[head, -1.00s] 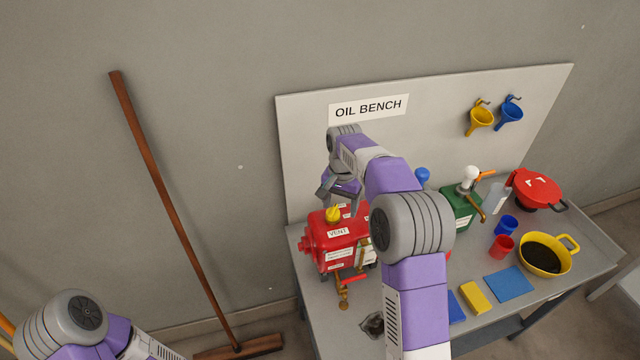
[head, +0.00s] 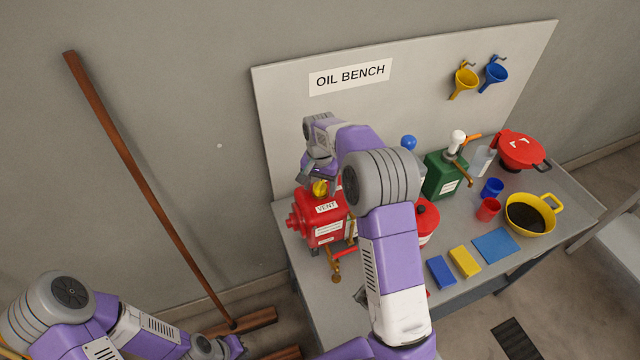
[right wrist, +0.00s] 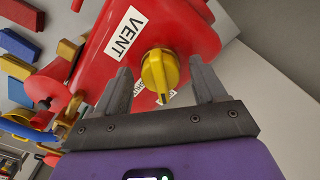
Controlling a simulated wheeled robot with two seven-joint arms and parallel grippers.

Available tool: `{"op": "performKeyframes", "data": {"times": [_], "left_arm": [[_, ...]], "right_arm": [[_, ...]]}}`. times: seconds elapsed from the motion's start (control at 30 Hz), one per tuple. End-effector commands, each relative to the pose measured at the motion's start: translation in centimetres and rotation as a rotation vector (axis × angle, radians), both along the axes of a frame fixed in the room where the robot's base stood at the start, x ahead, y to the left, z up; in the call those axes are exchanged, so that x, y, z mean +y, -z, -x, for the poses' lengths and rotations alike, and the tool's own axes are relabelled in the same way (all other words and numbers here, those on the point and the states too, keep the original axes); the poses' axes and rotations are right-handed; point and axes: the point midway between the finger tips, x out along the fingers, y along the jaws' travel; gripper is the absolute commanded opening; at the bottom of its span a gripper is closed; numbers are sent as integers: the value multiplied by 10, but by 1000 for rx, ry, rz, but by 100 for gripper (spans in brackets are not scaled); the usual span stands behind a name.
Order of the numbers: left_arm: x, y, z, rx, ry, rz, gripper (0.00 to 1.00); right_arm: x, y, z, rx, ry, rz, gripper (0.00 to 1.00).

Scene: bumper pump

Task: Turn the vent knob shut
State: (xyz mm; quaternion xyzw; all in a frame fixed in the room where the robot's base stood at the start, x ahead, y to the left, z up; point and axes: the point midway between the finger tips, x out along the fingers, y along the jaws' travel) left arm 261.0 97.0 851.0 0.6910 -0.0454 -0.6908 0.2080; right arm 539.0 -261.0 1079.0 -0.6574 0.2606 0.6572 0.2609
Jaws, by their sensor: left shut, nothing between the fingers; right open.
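The yellow vent knob (head: 320,188) sits on top of the red tank (head: 322,228) beside its VENT label. It shows larger in the right wrist view (right wrist: 160,74), with a dark mark on its ridge pointing towards my gripper's palm. My right gripper (right wrist: 160,66) is open, with one finger on each side of the knob and visible gaps. In the head view the right gripper (head: 312,180) is above the tank, partly hidden by my own arm. My left arm is low at the left of the head view; its fingers cannot be made out.
A green can (head: 444,176) with a pump stands right of the tank. A red can (head: 426,220), cups, a yellow pan (head: 530,214) and sponges share the bench (head: 380,285). A brass tap (head: 337,268) juts from the tank's front. A broom (head: 150,190) leans on the wall.

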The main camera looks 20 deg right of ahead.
Motion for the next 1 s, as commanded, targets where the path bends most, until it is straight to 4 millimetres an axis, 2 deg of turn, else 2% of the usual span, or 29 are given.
{"op": "performKeyframes", "data": {"times": [0.1, 0.13, 0.4, 0.5, 0.77, 1.0], "left_arm": [[0, 0, 0, 0, 0, 0, 0], [0, 0, 0, 0, 0, 0, 0], [0, 0, 0, 0, 0, 0, 0], [0, 0, 0, 0, 0, 0, 0], [0, -2, 0, 0, 0, 0, 0], [0, -8, 0, 0, 0, 0, 0]], "right_arm": [[0, 0, 0, 0, 0, 0, 70], [0, 0, 0, 0, 0, 0, 67], [0, 0, 0, 0, 0, 0, 26], [0, 0, 0, 0, 0, 0, 14], [0, -1, 0, 0, 33, 1, 14], [0, -2, 0, 0, 164, 1, 14]]}}
